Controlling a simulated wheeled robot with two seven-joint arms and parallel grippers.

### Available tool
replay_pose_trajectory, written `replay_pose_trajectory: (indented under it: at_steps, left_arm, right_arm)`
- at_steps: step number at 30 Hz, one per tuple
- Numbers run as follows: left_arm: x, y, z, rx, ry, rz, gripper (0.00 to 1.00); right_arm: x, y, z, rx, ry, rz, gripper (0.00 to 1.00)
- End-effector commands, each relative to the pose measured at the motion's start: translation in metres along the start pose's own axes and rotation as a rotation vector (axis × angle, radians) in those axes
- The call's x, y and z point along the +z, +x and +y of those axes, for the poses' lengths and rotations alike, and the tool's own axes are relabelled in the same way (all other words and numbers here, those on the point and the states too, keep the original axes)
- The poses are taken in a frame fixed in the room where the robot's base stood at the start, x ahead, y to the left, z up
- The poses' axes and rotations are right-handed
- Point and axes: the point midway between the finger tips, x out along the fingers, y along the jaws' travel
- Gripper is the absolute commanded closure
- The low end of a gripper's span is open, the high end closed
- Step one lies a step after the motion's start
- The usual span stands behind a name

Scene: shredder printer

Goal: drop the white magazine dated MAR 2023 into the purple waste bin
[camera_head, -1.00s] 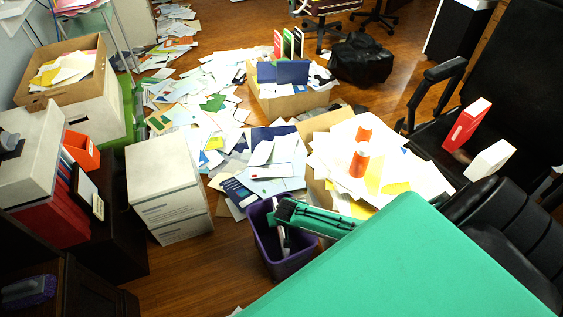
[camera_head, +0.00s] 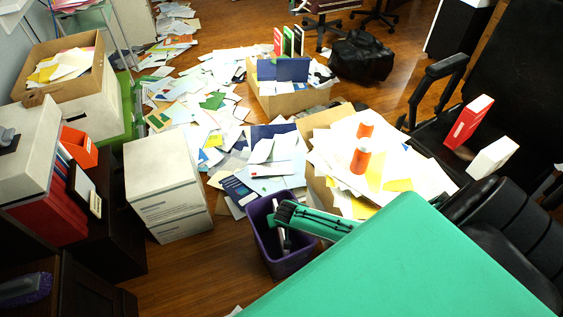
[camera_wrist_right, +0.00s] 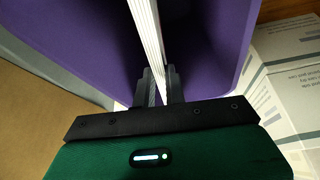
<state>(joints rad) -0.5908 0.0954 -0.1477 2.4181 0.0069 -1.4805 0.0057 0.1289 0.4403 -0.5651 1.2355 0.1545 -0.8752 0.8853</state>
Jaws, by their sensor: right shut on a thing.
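The purple waste bin (camera_head: 262,238) stands on the wooden floor at the lower middle of the head view. It also fills much of the right wrist view (camera_wrist_right: 220,45). My right gripper (camera_wrist_right: 160,88) points down into the bin's mouth. It is shut on the white magazine (camera_wrist_right: 148,30), seen edge-on as a stack of thin pages between the bin's purple walls. The MAR 2023 date cannot be read from here. In the head view, my green wrist partly covers the bin's opening and the magazine. My left gripper is not in view.
White boxes (camera_head: 165,185) stand left of the bin. A carton with papers and orange-red cylinders (camera_head: 360,160) stands to its right. Loose papers (camera_head: 205,85) cover the floor behind. A black chair (camera_head: 500,220) is at the right. Bare floor (camera_head: 200,270) lies left of the bin.

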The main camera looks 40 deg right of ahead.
Motion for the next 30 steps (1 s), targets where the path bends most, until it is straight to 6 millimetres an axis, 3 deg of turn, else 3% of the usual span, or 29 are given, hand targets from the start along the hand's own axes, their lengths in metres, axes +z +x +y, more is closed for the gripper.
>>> replay_pose_trajectory:
  at_steps: [8,9,13,23,30]
  left_arm:
    - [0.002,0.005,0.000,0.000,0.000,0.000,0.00]
    - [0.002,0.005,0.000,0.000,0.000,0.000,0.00]
    - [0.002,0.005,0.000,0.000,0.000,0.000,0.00]
    - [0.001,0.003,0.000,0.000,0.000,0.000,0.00]
    - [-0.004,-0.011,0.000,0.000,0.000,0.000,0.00]
  right_arm:
    - [0.003,0.008,-0.001,-0.001,0.000,0.000,1.00]
    - [0.003,0.008,-0.001,-0.001,0.000,0.000,0.86]
    - [0.003,0.007,0.000,-0.001,0.000,0.000,0.62]
    - [0.003,0.004,0.000,0.000,0.000,-0.001,0.62]
    - [0.003,-0.030,0.000,-0.002,0.000,-0.001,0.62]
